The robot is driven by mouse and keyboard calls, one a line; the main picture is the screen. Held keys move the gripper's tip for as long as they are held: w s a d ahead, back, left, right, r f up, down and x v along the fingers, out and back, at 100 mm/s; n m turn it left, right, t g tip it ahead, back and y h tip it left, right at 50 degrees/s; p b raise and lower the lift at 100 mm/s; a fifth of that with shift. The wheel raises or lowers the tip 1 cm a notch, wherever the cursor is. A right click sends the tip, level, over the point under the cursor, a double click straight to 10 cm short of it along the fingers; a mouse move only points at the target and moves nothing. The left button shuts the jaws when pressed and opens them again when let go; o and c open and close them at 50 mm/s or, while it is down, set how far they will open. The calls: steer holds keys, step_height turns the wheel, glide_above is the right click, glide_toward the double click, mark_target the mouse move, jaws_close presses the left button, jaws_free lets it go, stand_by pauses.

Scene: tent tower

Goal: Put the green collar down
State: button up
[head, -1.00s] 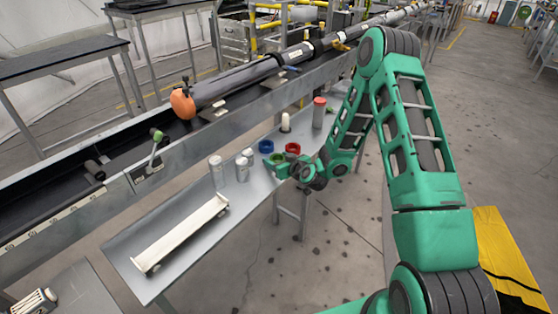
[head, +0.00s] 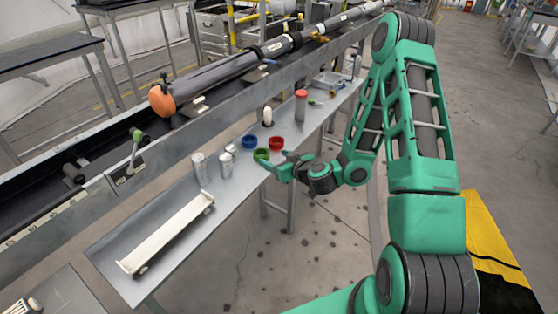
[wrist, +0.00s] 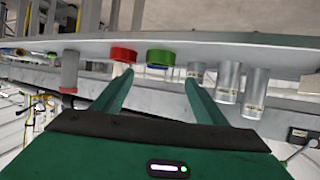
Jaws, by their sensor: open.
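The green collar (head: 261,155) stands on the grey metal bench, close to the red collar and in front of the blue one. It also shows in the wrist view (wrist: 160,58), on the bench and beyond the space between my fingers. My gripper (head: 287,167) is at the bench's near edge, just right of the green collar. In the wrist view my gripper (wrist: 155,84) has its two green fingers spread wide with nothing between them. The fingers look apart from the collar.
The red collar (head: 276,143) and blue collar (head: 250,141) are beside the green one. Silver cylinders (head: 201,168) stand to the left, near a long cream tray (head: 168,232). An orange-topped grey cylinder (head: 301,106) stands to the right. The bench (head: 232,196) is bare in front of the silver cylinders.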

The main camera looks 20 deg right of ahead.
steer(key=shift+s+d+r, duration=0.1)
steer(key=shift+s+r, duration=0.05)
steer(key=shift+s, duration=0.15)
steer(key=s+a+r+n+g+y, duration=0.2)
steer(key=s+r+n+g, duration=0.1)
steer(key=s+r+g, duration=0.15)
steer(key=s+d+r+m+g+h, duration=0.1)
steer(key=s+d+r+m, duration=0.3)
steer(key=s, duration=0.8)
steer(key=s+d+r+m+g+h, duration=0.2)
steer(key=s+d+r+m+g, duration=0.2)
steer(key=s, duration=0.8)
steer(key=s+d+r+m+g+h, duration=0.1)
steer(key=s+d+r+m+g, duration=0.2)
steer(key=s+d+r, duration=0.4)
steer(key=s+d+m, duration=0.1)
steer(key=s+d, duration=0.1)
steer(key=s, duration=0.3)
steer(key=shift+d+r+h, duration=0.15)
steer(key=shift+r+h, duration=0.15)
steer(key=shift+h, duration=0.1)
steer(key=shift+g, duration=0.25)
